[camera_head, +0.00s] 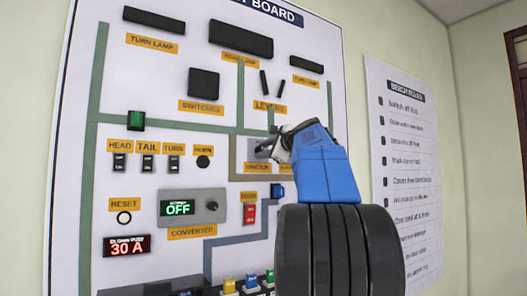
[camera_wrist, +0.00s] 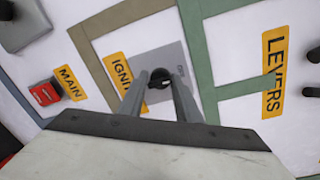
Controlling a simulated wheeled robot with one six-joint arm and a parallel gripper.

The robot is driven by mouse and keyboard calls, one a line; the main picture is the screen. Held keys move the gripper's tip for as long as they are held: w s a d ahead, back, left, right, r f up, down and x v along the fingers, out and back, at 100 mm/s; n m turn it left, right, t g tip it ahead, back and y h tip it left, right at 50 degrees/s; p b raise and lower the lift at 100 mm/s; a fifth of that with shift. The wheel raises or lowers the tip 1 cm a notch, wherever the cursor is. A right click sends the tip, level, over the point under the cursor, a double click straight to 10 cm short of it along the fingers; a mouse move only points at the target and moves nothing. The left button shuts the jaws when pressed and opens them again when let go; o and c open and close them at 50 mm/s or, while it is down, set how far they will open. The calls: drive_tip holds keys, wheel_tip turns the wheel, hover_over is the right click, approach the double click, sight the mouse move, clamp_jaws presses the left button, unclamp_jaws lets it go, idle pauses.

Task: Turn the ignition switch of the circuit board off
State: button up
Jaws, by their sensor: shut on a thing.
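The circuit board (camera_head: 215,85) is a white upright panel on the wall with orange labels and green and grey traces. The ignition switch (camera_wrist: 159,78) is a small dark part on a grey plate (camera_wrist: 178,57), beside the orange ignition label (camera_wrist: 122,70). My gripper (camera_wrist: 160,86) is at the switch, with its two fingers shut on it from either side. In the head view my gripper (camera_head: 277,150) and blue wrist cover most of the switch and part of its label. The switch's exact turn position is hard to tell.
The lever pair (camera_head: 271,84) sits just above my gripper. The red main switch (camera_head: 249,213) and a blue part (camera_head: 277,191) lie below it. The converter (camera_head: 192,207) reads OFF, and a red display (camera_head: 127,246) reads 30 A. A bench rules sheet (camera_head: 403,170) hangs at the right.

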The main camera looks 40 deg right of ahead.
drive_tip(key=shift+r, duration=0.25)
idle(0.3)
drive_tip(key=o, duration=1)
drive_tip(key=shift+f, duration=0.1)
drive_tip(key=shift+c, duration=0.2)
drive_tip(key=shift+s, duration=0.1)
drive_tip(key=v, duration=1.7)
drive_tip(key=shift+s+a, duration=0.1)
drive_tip(key=shift+s, duration=0.05)
drive_tip(key=shift+f, duration=0.1)
